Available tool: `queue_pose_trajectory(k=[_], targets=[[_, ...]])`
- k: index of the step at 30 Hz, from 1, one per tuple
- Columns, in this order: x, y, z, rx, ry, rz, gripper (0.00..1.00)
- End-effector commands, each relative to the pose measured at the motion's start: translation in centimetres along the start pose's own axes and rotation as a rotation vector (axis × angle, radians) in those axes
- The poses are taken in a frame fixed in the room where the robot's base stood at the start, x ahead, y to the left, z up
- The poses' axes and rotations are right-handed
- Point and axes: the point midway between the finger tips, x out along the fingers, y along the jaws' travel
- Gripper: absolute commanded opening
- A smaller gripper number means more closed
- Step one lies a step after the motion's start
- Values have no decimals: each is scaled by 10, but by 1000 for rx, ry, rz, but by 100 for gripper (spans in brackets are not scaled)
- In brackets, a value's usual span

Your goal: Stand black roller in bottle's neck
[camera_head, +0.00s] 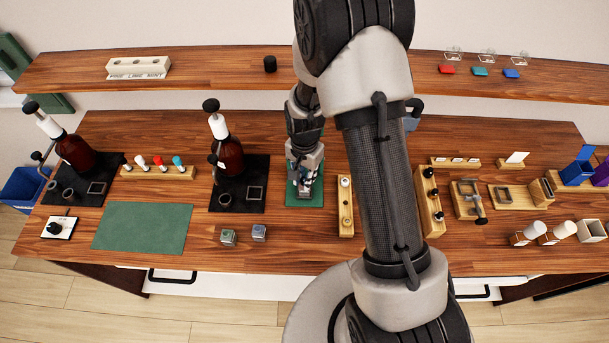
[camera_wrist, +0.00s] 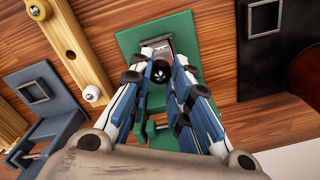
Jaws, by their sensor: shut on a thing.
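My gripper (camera_head: 308,174) points down over a green holder (camera_head: 291,197) at the middle of the bench. In the wrist view my gripper (camera_wrist: 160,72) has its fingers closed around a small dark round piece (camera_wrist: 160,69), which seems to be the black roller. It sits over or close to a grey square socket at the far end of the green holder (camera_wrist: 131,42). My fingers hide most of the piece and what is under it. I cannot make out the bottle's neck, or whether the roller touches it.
A wooden rack (camera_head: 345,227) with pale knobs stands just right of the green holder. A black mat (camera_head: 236,204) with a brown pump bottle (camera_head: 230,158) lies to the left. A blue clamp holder (camera_wrist: 50,86) shows in the wrist view. A green mat (camera_head: 142,227) lies further left.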

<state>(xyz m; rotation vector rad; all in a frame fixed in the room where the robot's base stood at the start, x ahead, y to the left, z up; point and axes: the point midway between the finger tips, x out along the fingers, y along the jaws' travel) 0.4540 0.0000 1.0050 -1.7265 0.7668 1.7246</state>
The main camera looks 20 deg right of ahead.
Motion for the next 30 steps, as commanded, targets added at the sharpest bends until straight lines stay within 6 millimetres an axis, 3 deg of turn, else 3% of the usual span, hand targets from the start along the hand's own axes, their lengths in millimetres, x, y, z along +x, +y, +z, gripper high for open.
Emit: queue_pose_trajectory(k=[1, 2, 12, 23, 30], targets=[[0, 0, 0, 0, 0, 0, 0], [0, 0, 0, 0, 0, 0, 18], [0, 0, 0, 0, 0, 1, 41], [-3, 0, 0, 0, 0, -1, 41], [-41, -1, -1, 0, 3, -4, 41]])
